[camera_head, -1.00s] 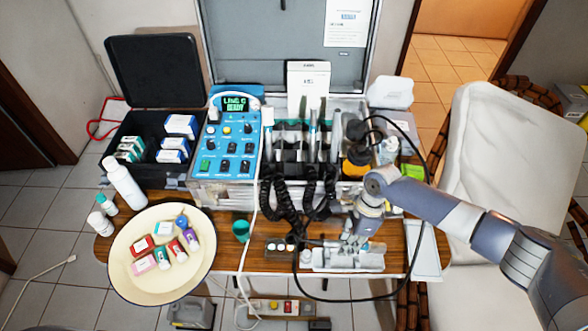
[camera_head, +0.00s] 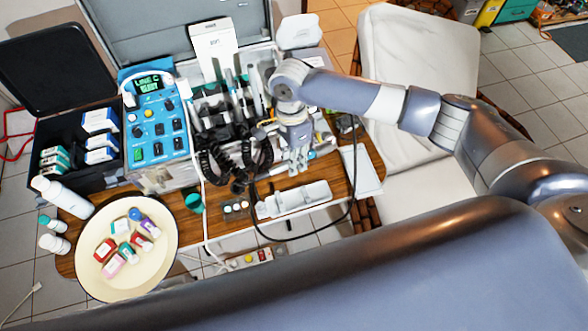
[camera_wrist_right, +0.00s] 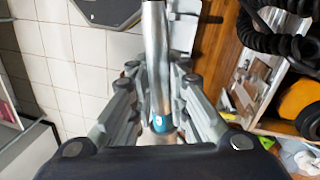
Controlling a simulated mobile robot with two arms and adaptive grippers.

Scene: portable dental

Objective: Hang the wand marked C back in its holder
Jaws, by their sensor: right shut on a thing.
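My right gripper (camera_head: 298,168) is above the table, just behind the white rest (camera_head: 295,200). In the right wrist view, my right gripper (camera_wrist_right: 158,110) is shut on a slim metallic wand (camera_wrist_right: 156,60) with a teal band low down between the fingers. No letter on it is readable. A black cord loops below the gripper in the head view. The wand holder (camera_head: 222,112) stands left of the gripper at the back, with other wands upright in it and coiled black cords hanging in front. My left gripper is not in view.
The blue control unit (camera_head: 153,125) with a lit "LINE C" display stands left of the holder. A cream bowl (camera_head: 95,268) of small boxes sits front left. A white pad (camera_head: 362,170) lies right of the gripper. The hanging black cord (camera_head: 262,228) loops past the table's front edge.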

